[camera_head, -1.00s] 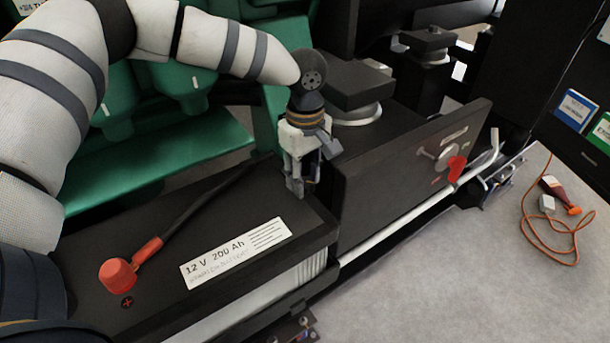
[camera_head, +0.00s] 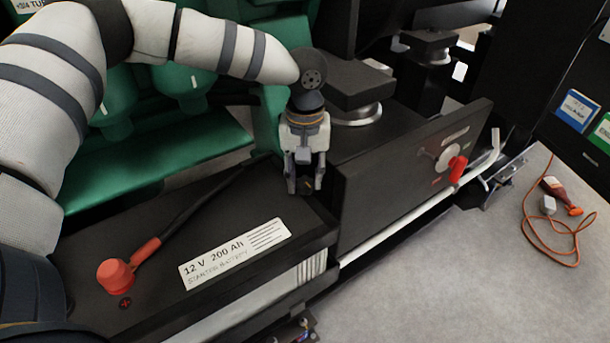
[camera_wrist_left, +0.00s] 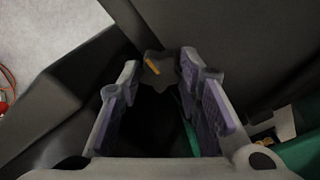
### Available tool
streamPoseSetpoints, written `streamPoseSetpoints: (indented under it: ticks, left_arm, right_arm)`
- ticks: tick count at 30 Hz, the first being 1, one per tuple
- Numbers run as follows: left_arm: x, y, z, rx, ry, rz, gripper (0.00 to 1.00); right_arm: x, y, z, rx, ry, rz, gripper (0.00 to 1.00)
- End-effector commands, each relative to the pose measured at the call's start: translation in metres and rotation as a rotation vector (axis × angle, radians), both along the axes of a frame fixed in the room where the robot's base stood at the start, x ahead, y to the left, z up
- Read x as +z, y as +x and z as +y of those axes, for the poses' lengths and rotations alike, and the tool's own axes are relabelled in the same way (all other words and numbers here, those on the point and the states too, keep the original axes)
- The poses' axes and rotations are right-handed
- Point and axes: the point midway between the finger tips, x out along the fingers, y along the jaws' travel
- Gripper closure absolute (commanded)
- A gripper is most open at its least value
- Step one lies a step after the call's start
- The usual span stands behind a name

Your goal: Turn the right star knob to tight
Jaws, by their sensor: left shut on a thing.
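The star knob (camera_wrist_left: 158,72) is dark with several lobes and a yellow mark, seen between my fingertips in the left wrist view. In the head view it is mostly hidden by the fingers, at the battery's far right end beside the black panel box. My left gripper (camera_head: 304,188) points down over it and is shut on it, one finger on each side; the fingertips (camera_wrist_left: 160,75) also show in the left wrist view. The yellow mark points obliquely in that view. My right gripper is not in view.
The black battery (camera_head: 245,215) has a red terminal cap (camera_head: 116,276) and cable. A black panel (camera_head: 400,165) with a red-handled switch (camera_head: 457,169) stands close right of the gripper. Green machinery (camera_head: 150,165) lies behind. The grey floor (camera_head: 440,275) is open at lower right.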

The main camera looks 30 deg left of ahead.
Motion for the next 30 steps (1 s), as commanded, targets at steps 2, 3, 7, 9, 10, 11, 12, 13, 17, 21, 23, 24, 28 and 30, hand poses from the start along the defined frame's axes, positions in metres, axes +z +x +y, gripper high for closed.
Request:
streamPoseSetpoints:
  ticks: [2, 3, 7, 9, 10, 11, 12, 13, 17, 21, 23, 24, 28, 30]
  left_arm:
    - [-0.0022, -0.0012, 0.0, -0.014, 0.0, 0.005, 0.96]
    - [-0.0022, -0.0012, -0.0001, -0.019, 0.0, 0.005, 0.96]
    - [-0.0021, -0.0012, -0.0001, -0.029, 0.0, 0.005, 0.96]
    - [-0.0021, -0.0012, -0.0001, -0.031, 0.0, 0.005, 0.96]
    - [-0.0021, -0.0012, -0.0001, -0.031, 0.0, 0.005, 0.96]
    - [-0.0021, -0.0012, -0.0001, -0.031, 0.0, 0.005, 0.96]
    - [-0.0021, -0.0013, -0.0001, -0.031, 0.0, 0.005, 0.96]
    - [-0.0021, -0.0013, -0.0001, -0.031, 0.0, 0.005, 0.96]
    - [-0.0021, -0.0013, -0.0001, -0.03, 0.0, 0.005, 0.96]
    - [-0.0018, -0.0011, -0.0001, -0.029, 0.0, 0.004, 0.48]
    - [-0.0015, -0.0009, -0.0001, -0.029, 0.0, 0.004, 0.48]
    - [-0.0013, -0.0008, -0.0001, -0.029, 0.0, 0.004, 0.48]
    - [-0.0005, -0.0004, -0.0001, -0.028, 0.0, 0.002, 0.48]
    - [0.0039, 0.0, -0.0001, -0.027, -0.001, 0.001, 0.48]
  right_arm:
    - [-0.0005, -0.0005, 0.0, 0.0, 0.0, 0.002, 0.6]
    - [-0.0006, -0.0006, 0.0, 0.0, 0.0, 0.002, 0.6]
    - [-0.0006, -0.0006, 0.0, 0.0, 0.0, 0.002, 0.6]
    - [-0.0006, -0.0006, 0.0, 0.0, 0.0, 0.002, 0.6]
    - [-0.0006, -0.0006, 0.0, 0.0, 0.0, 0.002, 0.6]
    - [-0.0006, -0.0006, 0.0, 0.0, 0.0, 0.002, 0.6]
    - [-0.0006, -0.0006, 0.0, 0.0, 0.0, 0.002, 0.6]
    - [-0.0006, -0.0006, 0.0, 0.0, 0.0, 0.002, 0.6]
    - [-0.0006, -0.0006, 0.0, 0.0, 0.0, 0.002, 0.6]
    - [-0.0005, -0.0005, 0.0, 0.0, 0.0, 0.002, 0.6]
    - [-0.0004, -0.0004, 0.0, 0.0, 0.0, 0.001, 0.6]
    - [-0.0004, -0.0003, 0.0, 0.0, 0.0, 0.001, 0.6]
    - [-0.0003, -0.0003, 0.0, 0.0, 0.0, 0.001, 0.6]
    - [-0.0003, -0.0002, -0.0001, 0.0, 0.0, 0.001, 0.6]
